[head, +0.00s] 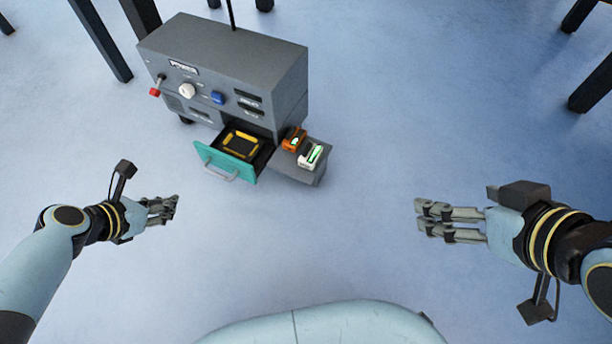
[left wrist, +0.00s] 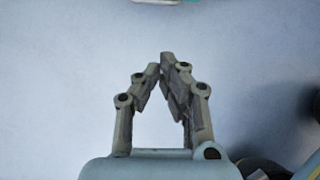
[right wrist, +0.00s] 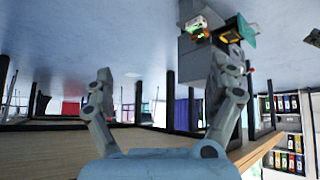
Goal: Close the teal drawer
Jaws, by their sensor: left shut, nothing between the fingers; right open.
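The teal drawer (head: 224,162) stands pulled out from the lower front of a grey cabinet (head: 225,60). It has a teal front with a pale bar handle, and a black and yellow tray-like item lies inside. My left gripper (head: 175,205) is shut and empty, in front of the drawer and to its lower left, apart from it. The left wrist view shows its fingertips (left wrist: 163,62) together, with a bit of teal at the top edge. My right gripper (head: 420,216) is open and empty, well to the right of the drawer. The drawer also shows in the right wrist view (right wrist: 246,30).
A grey side shelf (head: 318,172) on the cabinet's right holds an orange item (head: 294,139) and a white item with a green strip (head: 311,156). The cabinet front carries a red-tipped lever (head: 155,91), white knob and blue switch. Open blue floor lies between my grippers.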

